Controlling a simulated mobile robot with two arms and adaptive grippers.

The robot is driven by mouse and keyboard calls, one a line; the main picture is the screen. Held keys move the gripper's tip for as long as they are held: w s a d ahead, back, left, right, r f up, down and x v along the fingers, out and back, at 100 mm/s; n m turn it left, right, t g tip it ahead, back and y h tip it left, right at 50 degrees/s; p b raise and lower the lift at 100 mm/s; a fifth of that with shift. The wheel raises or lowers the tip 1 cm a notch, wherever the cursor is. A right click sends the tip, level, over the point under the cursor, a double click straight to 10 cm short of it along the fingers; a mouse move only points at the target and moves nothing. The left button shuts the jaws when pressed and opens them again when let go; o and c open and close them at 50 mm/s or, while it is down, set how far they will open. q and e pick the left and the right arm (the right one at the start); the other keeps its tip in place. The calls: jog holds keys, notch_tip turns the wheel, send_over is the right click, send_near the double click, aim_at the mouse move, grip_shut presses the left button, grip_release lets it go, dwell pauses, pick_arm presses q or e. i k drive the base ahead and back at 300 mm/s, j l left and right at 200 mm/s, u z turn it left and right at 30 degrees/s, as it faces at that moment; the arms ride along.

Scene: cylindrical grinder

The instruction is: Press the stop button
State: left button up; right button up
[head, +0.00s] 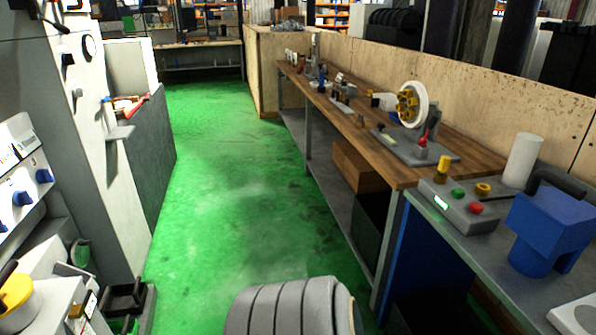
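A grey control box (460,204) lies on the grey bench top at the right. On it are a red button (476,208), a green button (457,194) and a yellow knob (482,189). The red button looks like the stop button, but no label can be read. A small white label is on the front of the box. A yellow-topped post (441,170) stands at its back left. Neither of my grippers is in view, and nothing touches the box.
A blue block-like device (548,232) and a white cylinder (522,160) stand close to the control box. A wooden bench (465,152) with a wheel fixture (411,105) runs behind. Machines with blue knobs (22,198) line the left. The green floor (215,190) between is clear.

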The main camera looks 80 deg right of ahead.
aim_at(476, 207)
jog(key=z, duration=3.8)
